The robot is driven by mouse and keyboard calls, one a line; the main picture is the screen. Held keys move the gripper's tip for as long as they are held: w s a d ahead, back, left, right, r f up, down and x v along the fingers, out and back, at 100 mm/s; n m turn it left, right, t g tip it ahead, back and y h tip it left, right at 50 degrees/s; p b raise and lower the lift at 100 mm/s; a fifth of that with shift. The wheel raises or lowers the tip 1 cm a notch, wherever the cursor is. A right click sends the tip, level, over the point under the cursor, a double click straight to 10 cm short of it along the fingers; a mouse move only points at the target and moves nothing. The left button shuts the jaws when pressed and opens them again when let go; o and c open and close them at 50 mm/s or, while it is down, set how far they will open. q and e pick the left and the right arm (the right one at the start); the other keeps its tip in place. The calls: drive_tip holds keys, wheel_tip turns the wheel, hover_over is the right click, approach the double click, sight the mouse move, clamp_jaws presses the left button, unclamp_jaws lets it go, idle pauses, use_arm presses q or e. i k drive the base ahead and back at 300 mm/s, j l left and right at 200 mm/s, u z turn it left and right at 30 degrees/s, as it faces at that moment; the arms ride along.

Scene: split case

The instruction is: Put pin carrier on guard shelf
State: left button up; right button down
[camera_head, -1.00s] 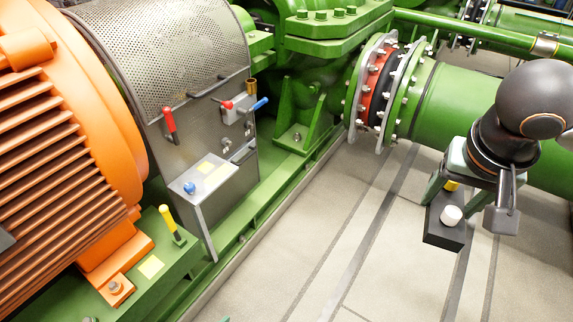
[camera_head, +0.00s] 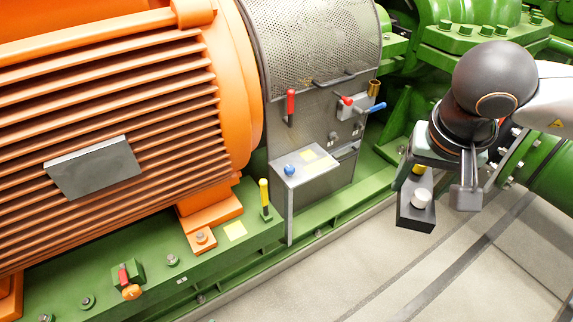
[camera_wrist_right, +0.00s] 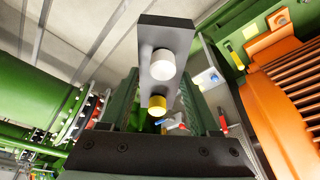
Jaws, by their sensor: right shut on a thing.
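The pin carrier (camera_head: 415,213) is a dark rectangular block with a white pin and a yellow pin standing on it. My right gripper (camera_head: 414,172) is shut on it near the yellow pin and holds it in the air, right of the guard shelf. In the right wrist view the pin carrier (camera_wrist_right: 170,38) sticks out from between the fingers of the right gripper (camera_wrist_right: 158,118). The guard shelf (camera_head: 318,178) is a grey ledge on the perforated guard, with a blue knob and a pale yellow patch on top. My left gripper is not in view.
A red handle (camera_head: 291,105), a valve with a blue handle (camera_head: 375,107) and a brass cup (camera_head: 374,88) are on the guard above the shelf. A yellow-topped pin (camera_head: 264,195) stands on the green base left of it. The orange motor (camera_head: 120,120) fills the left.

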sight(319, 166)
drive_tip(key=i+l+u, duration=0.25)
drive_tip(key=u, duration=0.25)
drive_tip(key=i+l, duration=0.4)
drive_tip(key=l, duration=0.15)
